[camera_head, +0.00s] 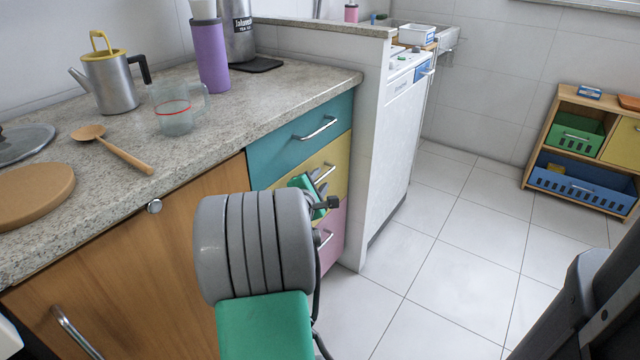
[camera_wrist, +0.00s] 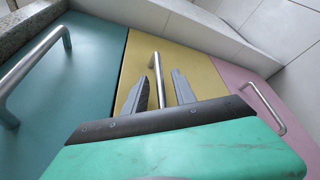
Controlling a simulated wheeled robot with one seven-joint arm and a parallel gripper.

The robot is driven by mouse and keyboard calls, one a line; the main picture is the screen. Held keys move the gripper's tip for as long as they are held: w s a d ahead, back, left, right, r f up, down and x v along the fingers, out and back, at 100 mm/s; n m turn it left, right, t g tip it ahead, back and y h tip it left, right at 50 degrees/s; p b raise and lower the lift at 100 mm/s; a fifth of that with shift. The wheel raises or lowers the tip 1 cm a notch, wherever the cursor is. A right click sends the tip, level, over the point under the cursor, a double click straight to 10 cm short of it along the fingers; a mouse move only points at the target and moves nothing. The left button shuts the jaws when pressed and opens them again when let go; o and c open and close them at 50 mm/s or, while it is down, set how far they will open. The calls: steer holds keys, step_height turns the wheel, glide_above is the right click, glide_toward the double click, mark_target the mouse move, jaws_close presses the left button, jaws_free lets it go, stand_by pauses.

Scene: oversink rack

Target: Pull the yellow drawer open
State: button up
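The yellow drawer (camera_head: 341,162) is the middle one of three stacked drawers at the counter's end, and its front looks flush with the others. In the wrist view the yellow front (camera_wrist: 186,63) fills the middle. Its silver bar handle (camera_wrist: 156,78) lies between the two grey fingers of my gripper (camera_wrist: 164,86). The fingers are apart, with a visible gap on each side of the bar. In the head view my gripper (camera_head: 323,185) is at the drawer front and partly hides the handle. Whether the fingers reach fully around the bar is hard to tell.
A teal drawer (camera_head: 275,147) with a bar handle (camera_wrist: 28,78) is above, and a pink drawer (camera_head: 333,235) is below. A white wall panel (camera_head: 362,170) stands just right of the drawers. The tiled floor (camera_head: 450,245) to the right is clear.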

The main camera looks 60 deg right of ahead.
steer(key=shift+x, duration=0.8)
steer(key=shift+c, duration=0.4)
jaws_close()
stand_by(0.4)
